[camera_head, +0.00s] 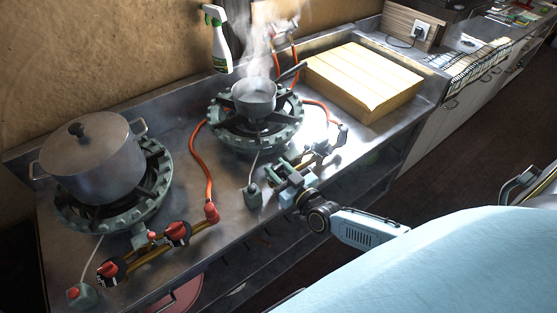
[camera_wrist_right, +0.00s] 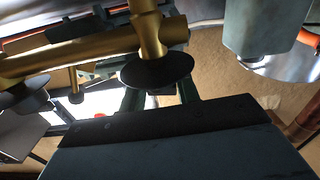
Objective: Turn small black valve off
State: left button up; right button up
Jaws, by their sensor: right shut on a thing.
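My right gripper (camera_head: 286,174) is at the front of the steel counter, beside the gas pipe of the rear burner. In the right wrist view its two dark green fingers (camera_wrist_right: 161,92) are shut on the small black valve (camera_wrist_right: 157,72), a round black disc on a brass pipe (camera_wrist_right: 85,55). The gripper mostly hides this valve in the head view. A second black disc (camera_wrist_right: 22,97) shows on the same pipe at the left of the wrist view. My left gripper is not in view.
A steaming pan (camera_head: 254,97) stands on the rear burner (camera_head: 228,136). A lidded pot (camera_head: 92,160) stands on the front-left burner. Red-and-black knobs (camera_head: 177,233) sit on the near pipe, with an orange hose (camera_head: 200,165) beside it. A wooden board (camera_head: 365,80) lies at the back right.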

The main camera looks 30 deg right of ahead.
jog(key=shift+a+m+h+p, duration=0.15)
jog(key=shift+m+h+p, duration=1.05)
jog(key=shift+h, duration=0.7)
jog(key=o, duration=0.8)
jog(key=shift+o, duration=0.2)
jog(key=s+a+p, duration=0.1)
jog(key=s, duration=1.2)
jog(key=shift+s+a, duration=0.15)
jog(key=shift+a, duration=0.2)
